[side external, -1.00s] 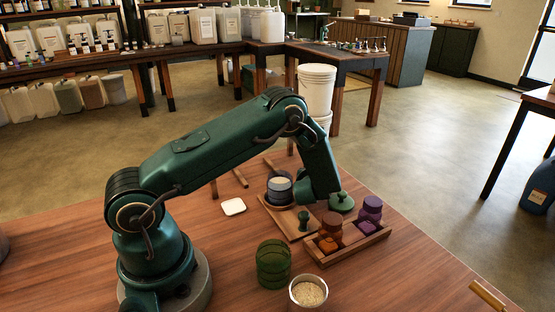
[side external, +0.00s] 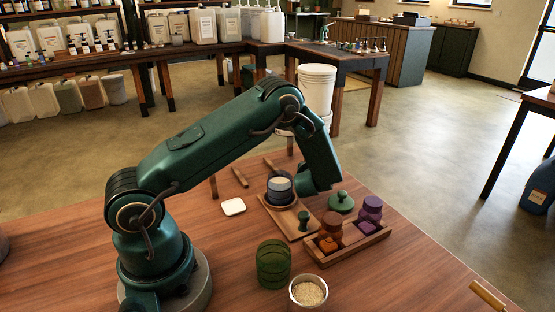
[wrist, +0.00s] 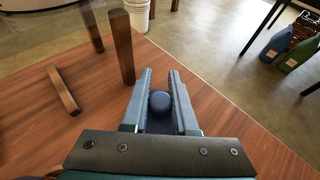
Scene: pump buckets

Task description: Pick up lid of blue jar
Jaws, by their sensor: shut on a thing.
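The blue jar (side external: 279,187) stands on a wooden board, with its mouth uncovered and pale contents showing. My gripper (wrist: 160,80) is shut on the round knob of the blue lid (wrist: 160,102) in the wrist view. The knob sits between the two fingers, and the rest of the lid is mostly hidden by the gripper. In the side view my wrist is just right of the blue jar, and the fingers and lid are hidden behind my arm.
A green lid (side external: 341,202) lies behind a wooden tray (side external: 345,252) of brown and purple jars. A green glass jar (side external: 273,264), a bowl of grains (side external: 308,291) and a white square (side external: 233,207) stand nearby.

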